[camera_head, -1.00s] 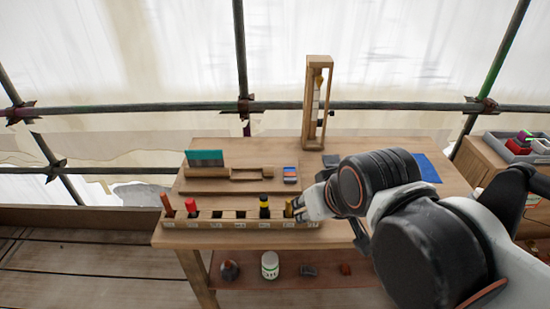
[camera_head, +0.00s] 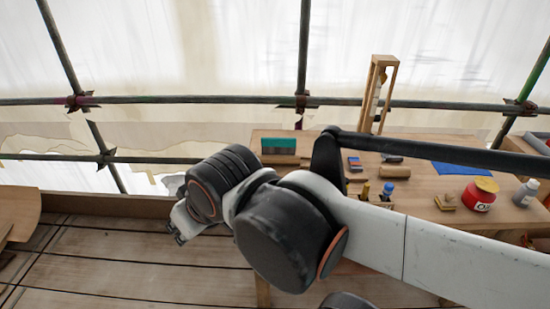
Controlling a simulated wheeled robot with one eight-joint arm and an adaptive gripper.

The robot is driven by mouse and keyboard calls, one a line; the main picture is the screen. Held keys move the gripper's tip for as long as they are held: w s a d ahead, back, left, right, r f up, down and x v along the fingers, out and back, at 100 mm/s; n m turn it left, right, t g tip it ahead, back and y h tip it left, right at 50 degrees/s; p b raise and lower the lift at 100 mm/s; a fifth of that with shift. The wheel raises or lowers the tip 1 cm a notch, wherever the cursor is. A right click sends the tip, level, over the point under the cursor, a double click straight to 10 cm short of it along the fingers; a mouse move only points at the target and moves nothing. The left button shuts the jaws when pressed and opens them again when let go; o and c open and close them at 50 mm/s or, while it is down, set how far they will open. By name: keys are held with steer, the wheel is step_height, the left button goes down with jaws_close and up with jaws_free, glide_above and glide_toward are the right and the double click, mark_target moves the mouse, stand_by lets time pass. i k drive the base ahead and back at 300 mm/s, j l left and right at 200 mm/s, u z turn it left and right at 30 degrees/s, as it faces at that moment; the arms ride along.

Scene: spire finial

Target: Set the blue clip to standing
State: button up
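I cannot tell which thing is the blue clip. A small blue-topped piece (camera_head: 388,189) stands upright in the right end of the slotted wooden block (camera_head: 380,204), next to a gold-topped piece (camera_head: 365,190). A small blue and orange block (camera_head: 355,163) lies on the table behind them. My gripper (camera_head: 178,237) hangs over the plank floor, left of the table and well apart from these things. Its fingers are small and partly hidden by my wrist, so its opening is unclear. My arm hides most of the slotted block.
The wooden table (camera_head: 415,206) also bears a teal board (camera_head: 279,146), a tall wooden frame (camera_head: 378,95), a blue sheet (camera_head: 462,168), a red jar (camera_head: 478,196) and a grey bottle (camera_head: 526,193). Scaffold poles run behind. The plank floor (camera_head: 110,255) at left is clear.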

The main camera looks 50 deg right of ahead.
mark_target(354, 160)
steer(key=i+j+u, duration=0.55)
steer(key=i, duration=0.2)
steer(key=i+z, duration=1)
steer(key=z, duration=0.3)
steer(key=i+z, duration=0.15)
steer(key=z, duration=0.35)
steer(key=i+z, duration=0.1)
steer(key=z, duration=0.35)
steer(key=i+j+z, duration=0.15)
steer(key=z, duration=0.35)
steer(key=j+z, duration=0.15)
steer(key=z, duration=0.3)
steer(key=i+j+z, duration=0.2)
steer(key=z, duration=0.2)
steer(key=i+j+z, duration=0.2)
steer(key=z, duration=0.2)
steer(key=i+j+z, duration=0.1)
steer(key=j+z, duration=0.3)
steer(key=i+j+z, duration=0.1)
steer(key=j+z, duration=0.25)
steer(key=l, duration=0.1)
